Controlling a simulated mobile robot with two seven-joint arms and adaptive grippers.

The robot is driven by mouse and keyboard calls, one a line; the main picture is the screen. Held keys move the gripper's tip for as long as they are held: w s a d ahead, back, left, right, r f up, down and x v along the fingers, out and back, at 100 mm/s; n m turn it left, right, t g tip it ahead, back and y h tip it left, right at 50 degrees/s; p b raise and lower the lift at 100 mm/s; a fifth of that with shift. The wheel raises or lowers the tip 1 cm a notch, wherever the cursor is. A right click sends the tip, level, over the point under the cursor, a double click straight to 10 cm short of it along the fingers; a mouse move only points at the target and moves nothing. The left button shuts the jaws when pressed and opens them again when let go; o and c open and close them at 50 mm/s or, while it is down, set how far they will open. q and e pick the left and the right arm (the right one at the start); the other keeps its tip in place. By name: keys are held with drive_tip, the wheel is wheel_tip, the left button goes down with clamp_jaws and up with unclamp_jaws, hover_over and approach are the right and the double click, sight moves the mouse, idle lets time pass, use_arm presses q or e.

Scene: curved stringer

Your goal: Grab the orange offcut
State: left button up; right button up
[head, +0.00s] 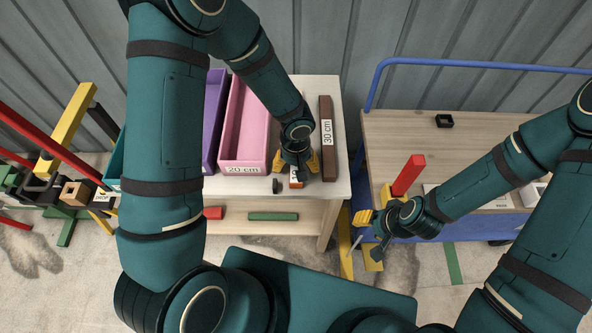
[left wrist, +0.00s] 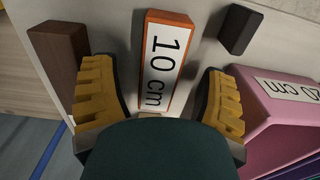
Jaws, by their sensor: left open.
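The orange offcut (left wrist: 166,62) is a short block with orange edges and a white "10 cm" label. It lies on the pale table top. In the head view only a small part of the offcut (head: 296,183) shows below my left gripper (head: 296,168). In the left wrist view my left gripper (left wrist: 160,80) is open, with one yellow finger on each side of the offcut and a gap on both sides. The offcut's near end is hidden by the gripper body. My right gripper (head: 368,238) is open and empty, beside the blue cart.
A brown "30 cm" block (head: 326,130) lies right of my left gripper. A pink "20 cm" bin (head: 243,160) stands to its left, then a purple bin (head: 213,110). A small dark block (left wrist: 241,30) lies near the offcut. A red block (head: 408,176) stands on the cart.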

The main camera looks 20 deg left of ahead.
use_arm(q)
drive_tip(key=shift+f, duration=0.45)
clamp_jaws()
